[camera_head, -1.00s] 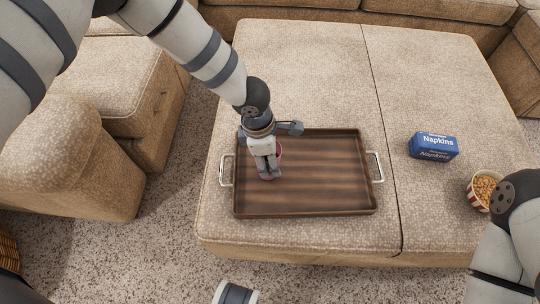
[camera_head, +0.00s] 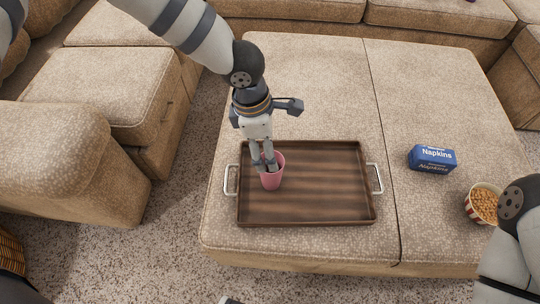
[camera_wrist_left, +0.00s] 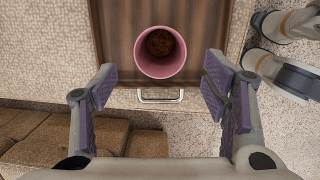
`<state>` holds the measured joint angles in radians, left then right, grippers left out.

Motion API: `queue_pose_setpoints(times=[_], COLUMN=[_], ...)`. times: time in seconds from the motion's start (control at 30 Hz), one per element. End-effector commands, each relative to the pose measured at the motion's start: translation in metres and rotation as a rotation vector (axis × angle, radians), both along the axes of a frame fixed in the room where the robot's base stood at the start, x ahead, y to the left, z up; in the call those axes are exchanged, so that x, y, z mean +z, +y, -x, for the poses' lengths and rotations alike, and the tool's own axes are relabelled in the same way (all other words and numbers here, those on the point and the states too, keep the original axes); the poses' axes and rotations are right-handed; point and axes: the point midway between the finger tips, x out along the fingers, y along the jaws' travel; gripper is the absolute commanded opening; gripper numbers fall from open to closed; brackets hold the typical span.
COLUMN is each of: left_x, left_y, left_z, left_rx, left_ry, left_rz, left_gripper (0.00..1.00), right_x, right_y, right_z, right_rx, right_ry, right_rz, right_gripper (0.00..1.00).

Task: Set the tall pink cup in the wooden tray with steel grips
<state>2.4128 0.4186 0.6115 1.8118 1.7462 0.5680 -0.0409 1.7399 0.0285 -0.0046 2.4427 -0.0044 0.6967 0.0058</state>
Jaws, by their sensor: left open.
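The tall pink cup (camera_head: 271,181) stands upright inside the wooden tray (camera_head: 320,216), near its left end. In the left wrist view the cup (camera_wrist_left: 160,75) is seen from above, with something brown at its bottom. The tray (camera_wrist_left: 112,50) has a steel grip at each end; the left grip (camera_head: 231,180) and right grip (camera_head: 375,178) show in the head view. My left gripper (camera_head: 266,166) points down at the cup's top. In the left wrist view its fingers (camera_wrist_left: 160,92) are wide apart with nothing between them. My right gripper is out of view.
The tray lies on a beige ottoman (camera_head: 320,80). To its right are a blue napkin box (camera_head: 432,158) and a striped popcorn tub (camera_head: 482,204). My right arm shows at the right edge. The tray's middle and right are bare.

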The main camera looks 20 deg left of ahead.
Motion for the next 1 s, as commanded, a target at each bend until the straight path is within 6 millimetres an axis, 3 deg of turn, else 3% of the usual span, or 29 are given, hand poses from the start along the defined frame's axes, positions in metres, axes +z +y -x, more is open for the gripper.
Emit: queue_pose_setpoints(times=[0.1,0.23,0.33,0.37,0.43,0.47,0.53,0.6,0.7,0.8,0.83,0.9,1.0], left_x=[0.012,0.013,-0.012,-0.027,-0.067,-0.085,-0.115,-0.125,-0.113,-0.092,-0.087,-0.081,-0.080], left_y=[0.001,0.002,0.012,0.019,0.039,0.050,0.072,0.084,0.089,0.088,0.088,0.087,0.087], left_z=[0.001,0.002,0.028,0.044,0.101,0.132,0.216,0.296,0.389,0.443,0.452,0.464,0.466], left_rx=[0.000,-0.003,-0.104,-0.172,-0.418,-0.556,-0.934,-1.283,-1.640,-1.815,-1.842,-1.877,-1.886], left_ry=[-0.001,0.002,0.031,0.048,0.104,0.134,0.204,0.250,0.275,0.272,0.269,0.262,0.259], left_rz=[0.000,-0.001,-0.060,-0.095,-0.184,-0.214,-0.223,-0.137,0.075,0.256,0.293,0.342,0.354], left_gripper=[0.68,0.68,0.68,0.68,0.68,0.68,0.68,0.68,0.68,0.68,0.68,0.68,0.68], right_x=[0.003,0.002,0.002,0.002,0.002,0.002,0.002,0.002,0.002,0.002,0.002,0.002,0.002], right_y=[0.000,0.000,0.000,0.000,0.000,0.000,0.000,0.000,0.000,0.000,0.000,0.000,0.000], right_z=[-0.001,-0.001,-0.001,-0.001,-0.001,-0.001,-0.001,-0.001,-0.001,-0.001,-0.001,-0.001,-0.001], right_rx=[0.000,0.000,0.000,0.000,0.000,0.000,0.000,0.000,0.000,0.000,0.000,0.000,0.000], right_ry=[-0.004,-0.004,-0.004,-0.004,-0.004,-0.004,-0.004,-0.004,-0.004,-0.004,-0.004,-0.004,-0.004], right_rz=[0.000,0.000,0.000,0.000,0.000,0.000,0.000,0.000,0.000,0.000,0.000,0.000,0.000], right_gripper=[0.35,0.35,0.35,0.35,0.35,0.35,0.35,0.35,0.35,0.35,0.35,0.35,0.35])
